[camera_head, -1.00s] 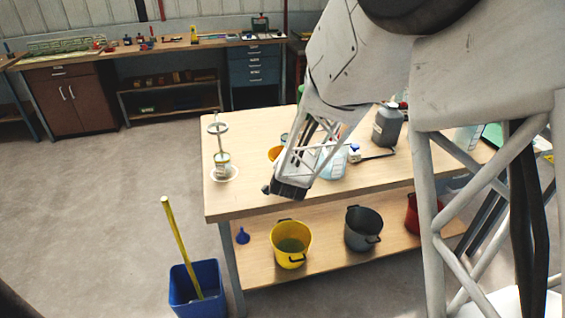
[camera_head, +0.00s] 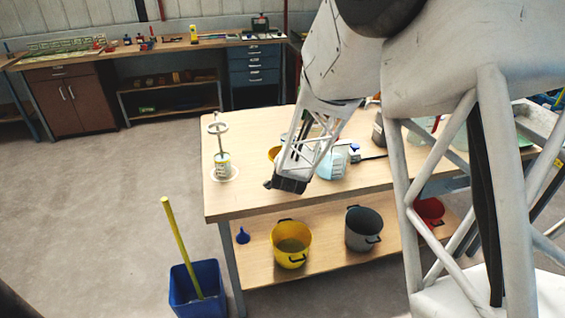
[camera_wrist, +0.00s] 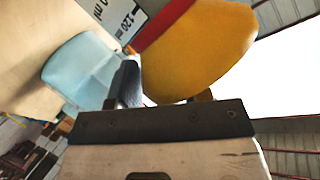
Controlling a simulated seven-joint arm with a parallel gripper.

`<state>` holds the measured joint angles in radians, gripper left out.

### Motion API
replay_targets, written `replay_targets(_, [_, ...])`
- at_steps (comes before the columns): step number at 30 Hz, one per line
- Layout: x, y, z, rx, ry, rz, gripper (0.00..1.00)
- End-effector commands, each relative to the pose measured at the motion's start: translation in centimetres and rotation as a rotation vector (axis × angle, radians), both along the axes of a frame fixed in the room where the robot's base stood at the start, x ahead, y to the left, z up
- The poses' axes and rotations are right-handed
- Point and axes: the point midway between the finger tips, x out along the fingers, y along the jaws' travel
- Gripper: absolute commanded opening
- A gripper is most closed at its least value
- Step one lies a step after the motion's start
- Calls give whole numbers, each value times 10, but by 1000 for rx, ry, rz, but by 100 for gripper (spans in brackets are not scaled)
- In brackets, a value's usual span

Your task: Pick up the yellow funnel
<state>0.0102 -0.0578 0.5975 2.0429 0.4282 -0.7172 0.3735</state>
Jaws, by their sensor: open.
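The yellow funnel (camera_head: 274,153) shows only as a small part on the tabletop in the head view, behind my arm. In the wrist view a large yellow, rounded body, which looks like the funnel (camera_wrist: 205,50), fills the upper middle, very close to my gripper (camera_wrist: 166,88). One dark finger stands at its left, and the other finger is mostly hidden below its edge. My gripper (camera_head: 285,186) is open, over the front part of the table in the head view. Whether the fingers touch the funnel cannot be told.
A light blue container (camera_wrist: 82,68) is left of the finger. The wooden table (camera_head: 240,205) carries a ring stand (camera_head: 218,145) and a dark grey jug (camera_head: 378,131). Yellow (camera_head: 291,245) and grey (camera_head: 363,232) pots stand on the lower shelf. A blue bin (camera_head: 197,290) stands on the floor.

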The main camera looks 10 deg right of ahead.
Motion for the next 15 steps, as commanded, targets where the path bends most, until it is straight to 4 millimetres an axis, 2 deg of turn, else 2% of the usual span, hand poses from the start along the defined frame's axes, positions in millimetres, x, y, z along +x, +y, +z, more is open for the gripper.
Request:
replay_targets(3, [0, 0, 0, 0, 0, 0, 42])
replay_targets(11, [0, 0, 0, 0, 0, 0, 3])
replay_targets(15, [0, 0, 0, 0, 0, 0, 0])
